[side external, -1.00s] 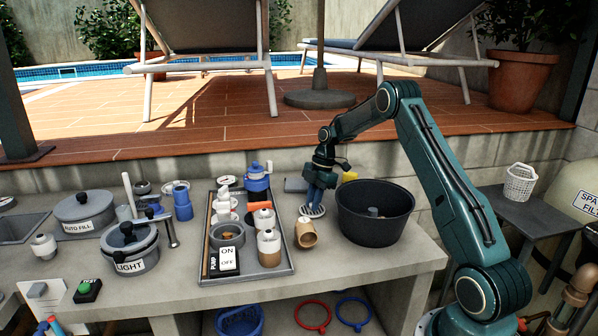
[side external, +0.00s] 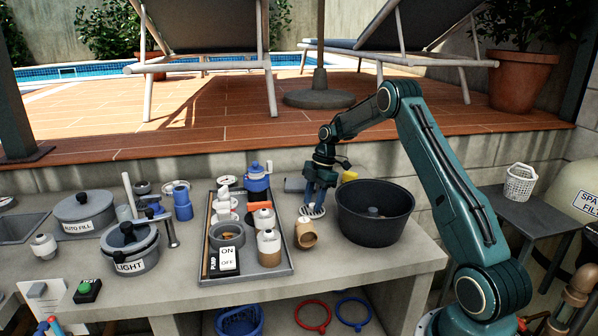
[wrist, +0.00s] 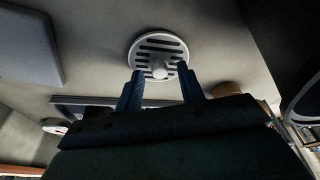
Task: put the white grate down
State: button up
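The white grate (side external: 311,212) is a round slotted disc with a knob in its middle. It lies on the grey counter, left of the black tub and behind the tan cup. In the wrist view the whole slotted face of the grate (wrist: 147,46) shows. My gripper (side external: 316,204) is directly over the grate, pointing down. In the wrist view the two blue fingers of my gripper (wrist: 161,83) stand apart on either side of the knob, with a gap at each side. My gripper is open and holds nothing.
A large black tub (side external: 375,225) stands close on the right. A grey tray (side external: 272,271) with several fittings is on the left. A grey block (side external: 296,185) lies behind. Bare counter shows in front of the tub.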

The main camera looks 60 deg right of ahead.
jog(key=v, duration=1.1)
jog(key=shift+r, duration=0.25)
dwell(0.4)
jog(key=s+a+r+m+t+h, duration=0.1)
jog(key=s+a+r+m, duration=0.2)
jog(key=a+r, duration=0.6)
jog(key=s+a+r+m+t+h, duration=0.1)
jog(key=s+a+r+m, duration=0.3)
jog(key=a, duration=0.9)
jog(key=s+a+r+m+t, duration=0.1)
jog(key=s+a+r+m, duration=0.15)
jog(key=s+a, duration=0.6)
jog(key=s+f+m+t+h, duration=0.1)
jog(key=s+f+m, duration=0.3)
jog(key=s, duration=0.9)
jog(key=shift+a+f, duration=0.25)
jog(key=shift+f, duration=0.4)
